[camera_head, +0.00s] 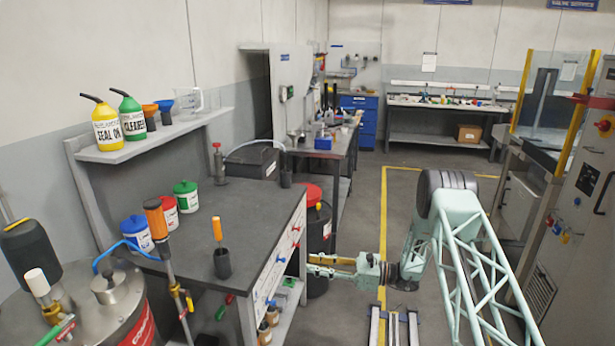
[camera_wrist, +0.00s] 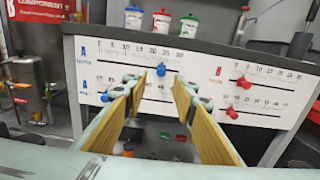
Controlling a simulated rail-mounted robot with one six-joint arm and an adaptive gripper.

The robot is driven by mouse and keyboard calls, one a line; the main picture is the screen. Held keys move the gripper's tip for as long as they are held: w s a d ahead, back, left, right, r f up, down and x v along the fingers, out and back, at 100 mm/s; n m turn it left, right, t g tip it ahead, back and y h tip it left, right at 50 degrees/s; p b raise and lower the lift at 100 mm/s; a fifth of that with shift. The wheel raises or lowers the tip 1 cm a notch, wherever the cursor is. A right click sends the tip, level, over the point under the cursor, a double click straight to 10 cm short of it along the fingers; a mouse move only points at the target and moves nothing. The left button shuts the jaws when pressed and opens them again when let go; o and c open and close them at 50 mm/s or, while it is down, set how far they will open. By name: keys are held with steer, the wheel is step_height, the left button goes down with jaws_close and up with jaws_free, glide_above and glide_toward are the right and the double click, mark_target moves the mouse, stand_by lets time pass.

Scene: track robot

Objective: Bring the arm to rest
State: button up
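Beyond the fingertips is the white slider panel (camera_wrist: 200,55), with printed scales and red and blue knobs. A blue knob (camera_wrist: 161,69) shows between the tips. Whether the fingers touch the panel cannot be told.
A metal drum (camera_head: 110,290) is at the lower left. A tall grey cabinet (camera_head: 585,205) stands at the right. Open floor (camera_head: 400,200) lies behind my arm.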

steer(key=s+a+r+n+g+h, duration=0.1)
steer(key=s+r+n+g+h, duration=0.15)
steer(key=s+r, duration=0.5)
steer(key=s+a+r+n+g+h, duration=0.1)
steer(key=s+r+n, duration=0.3)
steer(key=r, duration=0.7)
steer(key=s+a+r+n+g+h, duration=0.1)
steer(key=s+r+n+g, duration=0.1)
steer(key=s+r, duration=0.6)
steer(key=s+d+r+n+h, duration=0.2)
steer(key=s+r, duration=0.4)
steer(key=s, duration=0.2)
steer(key=s+d+r+n+h, duration=0.2)
steer(key=s+r+n+h, duration=0.1)
steer(key=s+r, duration=0.3)
steer(key=s+d+r+n+t+h, duration=0.1)
steer(key=s+d, duration=0.4)
steer(key=s, duration=0.5)
steer(key=s+d+r+n+t+h, duration=0.2)
steer(key=s+d, duration=0.4)
steer(key=s, duration=0.5)
steer(key=s+d+r+n+t+h, duration=0.2)
steer(key=s+d+n+h, duration=0.2)
steer(key=s, duration=0.7)
steer(key=shift+s+d+r+h, duration=0.25)
steer(key=shift+d+h, duration=0.2)
steer(key=shift+d, duration=0.25)
steer(key=shift+t, duration=0.25)
